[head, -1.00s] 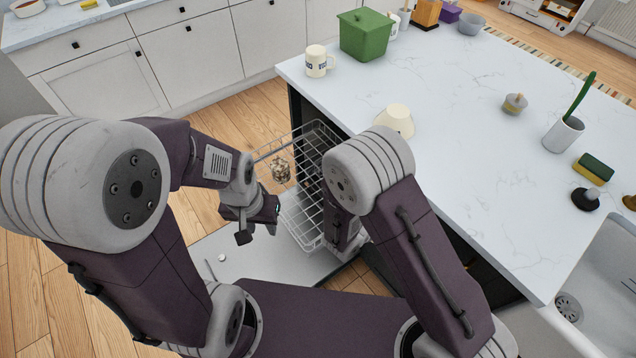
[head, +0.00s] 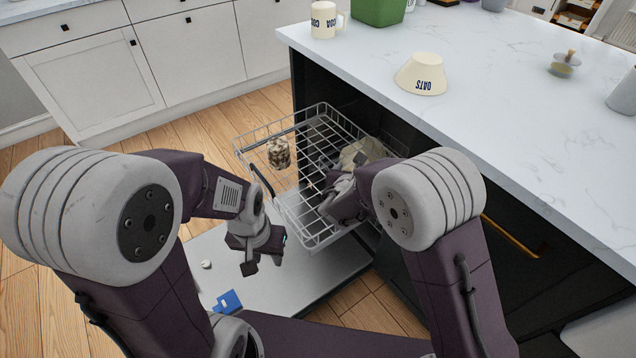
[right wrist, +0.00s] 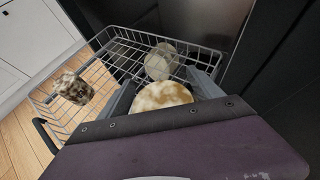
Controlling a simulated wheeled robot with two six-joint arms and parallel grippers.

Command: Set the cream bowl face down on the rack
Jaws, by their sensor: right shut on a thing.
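My right gripper (head: 345,198) is at the wire rack (head: 243,150) of the open dishwasher. In the right wrist view its fingers are shut on a round cream bowl (right wrist: 163,96) with brown stains. The bowl's lower part is hidden behind the gripper body, and I cannot tell whether it touches the rack. A pale beige round thing (right wrist: 160,62) lies just beyond it in the rack. My left gripper (head: 262,262) is open and empty above the lowered door. Another cream bowl (head: 422,76), marked OATS, stands face down on the counter.
A stained mug (head: 279,153) sits at the rack's left side. The lowered door (head: 305,275) has a blue piece (head: 228,302) on it. The counter (head: 490,75) overhangs the right side, with a cream mug (head: 324,20) near its corner. Floor is free at left.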

